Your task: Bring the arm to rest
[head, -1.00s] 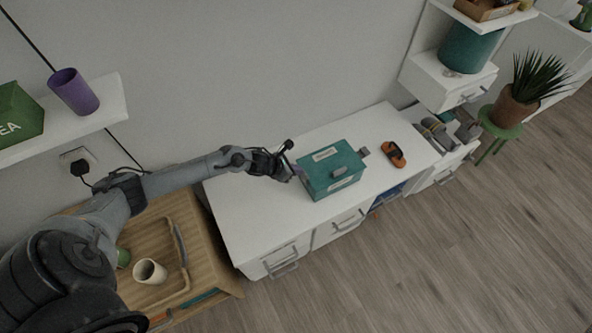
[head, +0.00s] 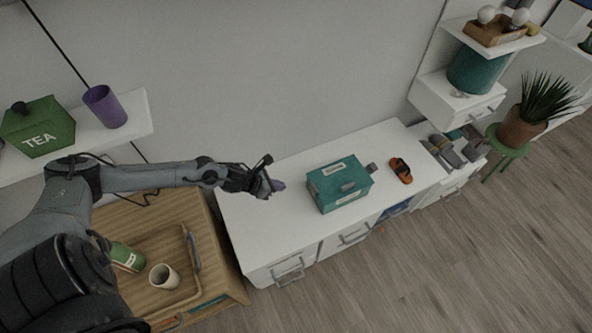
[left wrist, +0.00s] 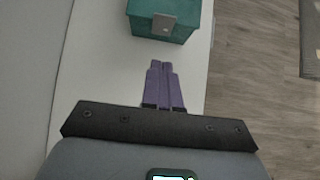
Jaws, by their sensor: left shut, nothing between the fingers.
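My left arm comes in from the left in the head view. My left gripper (head: 277,186) is above the left part of the white desk (head: 262,237). Its purple fingers (left wrist: 165,87) are shut with nothing between them in the left wrist view. The teal box (head: 339,184) sits on the desk to the right of the gripper, with a visible gap between them. The box also shows ahead of the fingertips in the left wrist view (left wrist: 172,22). My right gripper is not in view.
An orange-and-black object (head: 401,170) lies on the desk right of the box. A wooden table with a tray, a cup (head: 164,277) and a green can (head: 127,257) is below my arm. A wall shelf holds a tea box (head: 38,127) and a purple cup (head: 104,106).

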